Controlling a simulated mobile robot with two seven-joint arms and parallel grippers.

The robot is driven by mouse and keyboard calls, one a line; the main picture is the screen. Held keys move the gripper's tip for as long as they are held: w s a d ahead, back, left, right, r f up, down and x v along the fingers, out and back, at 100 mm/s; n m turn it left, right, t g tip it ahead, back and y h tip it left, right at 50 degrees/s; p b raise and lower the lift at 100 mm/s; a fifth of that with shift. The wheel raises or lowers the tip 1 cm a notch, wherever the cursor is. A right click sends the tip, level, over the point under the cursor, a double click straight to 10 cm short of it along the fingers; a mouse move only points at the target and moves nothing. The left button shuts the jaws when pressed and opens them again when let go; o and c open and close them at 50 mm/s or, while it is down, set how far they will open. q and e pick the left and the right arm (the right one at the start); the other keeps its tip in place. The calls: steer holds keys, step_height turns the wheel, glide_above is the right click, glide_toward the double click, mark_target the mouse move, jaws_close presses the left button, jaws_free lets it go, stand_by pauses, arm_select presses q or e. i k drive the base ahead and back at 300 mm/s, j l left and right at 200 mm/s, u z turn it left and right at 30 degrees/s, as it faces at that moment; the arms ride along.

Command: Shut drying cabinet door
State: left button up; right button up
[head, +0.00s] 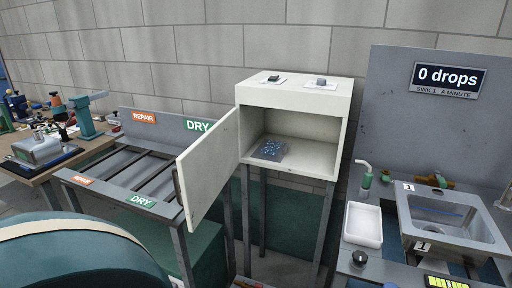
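The drying cabinet (294,98) is a white box on dark legs in the middle of the head view. Its door (211,163) is hinged on the cabinet's left side and stands wide open, swung out toward me and to the left. Inside, a dark grey speckled block (270,150) rests on the cabinet floor. Neither of my grippers is in view.
A grey rack with REPAIR and DRY labels (142,202) stands left, behind the door. A sink (445,220) and white tray (363,224) are right. Two small items sit on the cabinet top. A large teal rounded shape (70,262) fills the lower left.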

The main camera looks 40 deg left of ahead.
mark_target(204, 169)
steer(key=k+j, duration=0.1)
steer(key=j, duration=0.25)
steer(key=k+j, duration=0.1)
steer(key=j, duration=0.25)
steer(key=k+j+u, duration=0.1)
steer(key=j, duration=1.15)
steer(key=i+j+u, duration=0.1)
steer(key=j, duration=0.8)
